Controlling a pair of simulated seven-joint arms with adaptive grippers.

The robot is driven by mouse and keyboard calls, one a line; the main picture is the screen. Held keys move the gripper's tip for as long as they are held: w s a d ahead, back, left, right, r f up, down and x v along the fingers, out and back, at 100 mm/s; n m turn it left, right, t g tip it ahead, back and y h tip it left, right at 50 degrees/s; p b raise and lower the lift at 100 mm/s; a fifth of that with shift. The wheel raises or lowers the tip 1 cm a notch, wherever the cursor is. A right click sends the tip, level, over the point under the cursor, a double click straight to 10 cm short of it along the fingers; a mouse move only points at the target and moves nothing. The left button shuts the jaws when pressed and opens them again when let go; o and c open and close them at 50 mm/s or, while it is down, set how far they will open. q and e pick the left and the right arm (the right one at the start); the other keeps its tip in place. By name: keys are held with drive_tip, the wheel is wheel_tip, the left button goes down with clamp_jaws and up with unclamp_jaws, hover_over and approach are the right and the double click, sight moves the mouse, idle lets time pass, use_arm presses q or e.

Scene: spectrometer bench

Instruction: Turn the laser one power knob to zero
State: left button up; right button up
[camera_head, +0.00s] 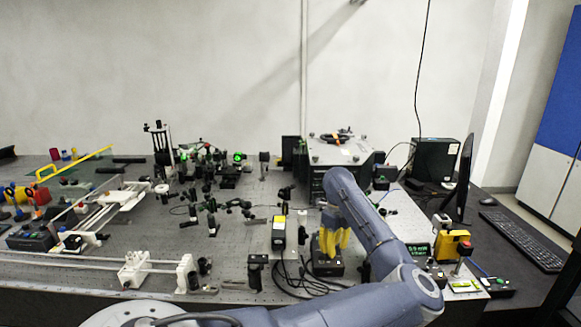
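My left gripper (334,250) has yellow fingers pointing down over a small black box (321,268) on the bench, right of centre in the head view. The fingers are at the top of this box; I cannot tell whether they touch it or how far apart they are. Any knob on top of the box is hidden by the fingers, and I can read no label naming laser one. My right gripper is not in view.
A black and yellow upright module (279,233) stands just left of the gripper, with black cables on the bench. A yellow box (451,246), monitor (461,180) and keyboard (522,240) are to the right. Many optical mounts and a rail (70,262) fill the left side.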

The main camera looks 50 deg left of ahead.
use_arm(q)
drive_tip(key=shift+r+m, duration=0.15)
drive_tip(key=shift+m, duration=0.75)
wheel_tip(320, 180, up, 17)
drive_tip(key=s+a+r+m+g+y, duration=0.1)
drive_tip(key=s+a+r+g+y, duration=0.6)
drive_tip(key=s+a+r+y, duration=0.1)
drive_tip(key=shift+s+a+r+m+y, duration=0.3)
drive_tip(key=shift+s+a+r, duration=0.55)
drive_tip(key=shift+a+r, duration=0.65)
drive_tip(key=shift+a+f, duration=0.15)
